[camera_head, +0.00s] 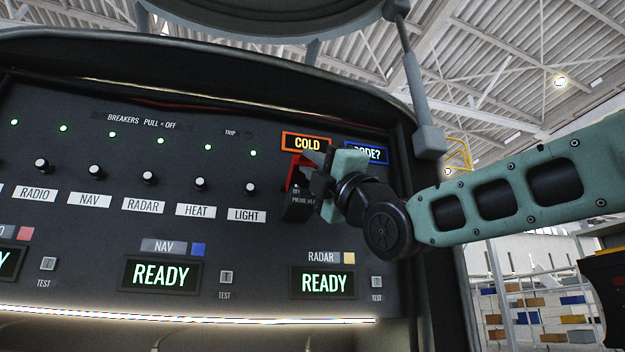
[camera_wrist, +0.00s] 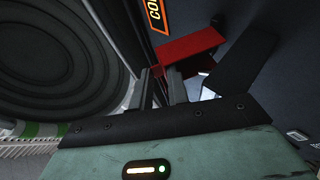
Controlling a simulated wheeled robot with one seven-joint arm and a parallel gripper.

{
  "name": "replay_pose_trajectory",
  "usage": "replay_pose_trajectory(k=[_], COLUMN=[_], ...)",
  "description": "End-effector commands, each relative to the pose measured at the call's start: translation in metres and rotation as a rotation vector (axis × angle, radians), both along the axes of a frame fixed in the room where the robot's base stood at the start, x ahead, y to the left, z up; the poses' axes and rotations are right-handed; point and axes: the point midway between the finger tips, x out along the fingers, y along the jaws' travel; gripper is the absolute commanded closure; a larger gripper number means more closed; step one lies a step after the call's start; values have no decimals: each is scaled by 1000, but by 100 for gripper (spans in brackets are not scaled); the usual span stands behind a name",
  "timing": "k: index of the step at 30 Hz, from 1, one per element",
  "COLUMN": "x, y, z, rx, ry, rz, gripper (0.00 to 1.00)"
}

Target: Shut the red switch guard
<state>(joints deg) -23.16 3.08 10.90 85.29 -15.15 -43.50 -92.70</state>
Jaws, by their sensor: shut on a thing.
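The red switch guard (camera_head: 293,172) is on the upper right of the panel, below the orange COLD sign (camera_head: 306,143). My gripper (camera_head: 318,172) is at its right side and hides part of it. In the wrist view the red guard (camera_wrist: 190,48) stands out from the dark panel, and its lower corner reaches between my finger ends (camera_wrist: 162,86). My gripper is shut on the guard. A small bright part shows beneath the guard, but the switch itself is not clear. The guard's exact angle is partly hidden.
A blue-framed CODE? sign (camera_head: 367,154) is just above my gripper. A row of breaker knobs (camera_head: 148,178) lies to the left. A RADAR READY display (camera_head: 324,283) is below. The panel's dark right frame (camera_head: 405,165) stands close behind my wrist.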

Motion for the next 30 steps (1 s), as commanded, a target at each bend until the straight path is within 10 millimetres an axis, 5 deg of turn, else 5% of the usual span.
replay_pose_trajectory(k=[3,23,24,25,30], x=[5,8,9,9,8], y=[1,1,1,1,1], z=[-14,-16,-17,-17,-16], rx=[6,13,13,13,14], ry=[-24,-62,-62,-62,-63], rz=[-3,-5,-5,-5,-6], gripper=[100,100,72,65,65])
